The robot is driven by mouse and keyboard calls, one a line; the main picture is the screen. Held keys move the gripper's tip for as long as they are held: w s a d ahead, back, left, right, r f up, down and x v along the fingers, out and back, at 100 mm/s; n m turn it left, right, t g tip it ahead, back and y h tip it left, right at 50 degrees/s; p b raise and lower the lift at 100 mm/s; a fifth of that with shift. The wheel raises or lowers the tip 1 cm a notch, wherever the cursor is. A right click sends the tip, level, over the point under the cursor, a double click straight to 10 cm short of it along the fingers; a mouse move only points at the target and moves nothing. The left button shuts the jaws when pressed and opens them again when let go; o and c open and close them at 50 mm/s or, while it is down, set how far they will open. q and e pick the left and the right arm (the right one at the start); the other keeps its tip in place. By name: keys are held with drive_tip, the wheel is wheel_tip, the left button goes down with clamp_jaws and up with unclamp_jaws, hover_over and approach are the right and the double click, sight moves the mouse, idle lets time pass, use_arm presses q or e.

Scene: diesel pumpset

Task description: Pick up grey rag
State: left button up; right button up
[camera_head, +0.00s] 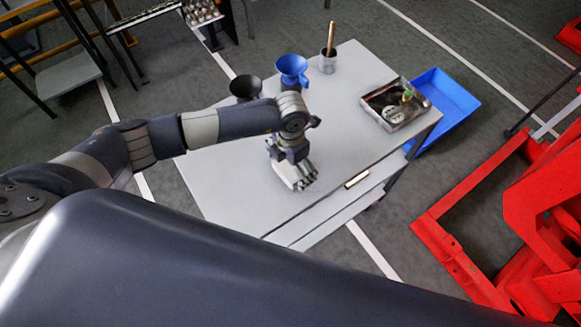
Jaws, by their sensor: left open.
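My left arm reaches in from the left over a light grey table (235,185). My left gripper (303,184) points down at the table top near its front edge, with its jaws open. I cannot make out a grey rag clearly. A pale patch right at the gripper may be part of the gripper or a cloth; I cannot tell which. The arm and gripper hide part of the table top. My right gripper is not in view.
A blue funnel (292,68), a dark funnel (245,87) and a metal cup (327,63) with a wooden handle stand at the back. A metal tray (370,104) holds small parts. A blue bin (447,98) and red frame (455,262) are right.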

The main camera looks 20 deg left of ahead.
sight(292, 169)
use_arm(q)
drive_tip(key=c, duration=1.1)
drive_tip(key=shift+r, duration=0.15)
drive_tip(key=shift+r+b, duration=0.55)
drive_tip(key=shift+s+d+r+b, duration=0.1)
drive_tip(key=shift+r+b, duration=0.3)
drive_tip(key=shift+r, duration=0.1)
drive_tip(key=shift+s+d+r+b, duration=0.1)
drive_tip(key=shift+r+b, duration=0.25)
drive_tip(key=shift+r, duration=0.15)
drive_tip(key=shift+s+d+r+b, duration=0.3)
drive_tip(key=shift+s+d+b, duration=0.5)
drive_tip(key=shift+s+d, duration=1)
drive_tip(key=shift+s+d+r+b, duration=0.25)
drive_tip(key=shift+s+d+b, duration=0.8)
drive_tip(key=shift+s, duration=1.3)
drive_tip(key=shift+s+d+r+b, duration=0.3)
drive_tip(key=shift+s+d+b, duration=0.25)
drive_tip(key=shift+s+d, duration=1.4)
drive_tip(key=shift+s+a, duration=0.1)
drive_tip(key=shift+a, duration=0.1)
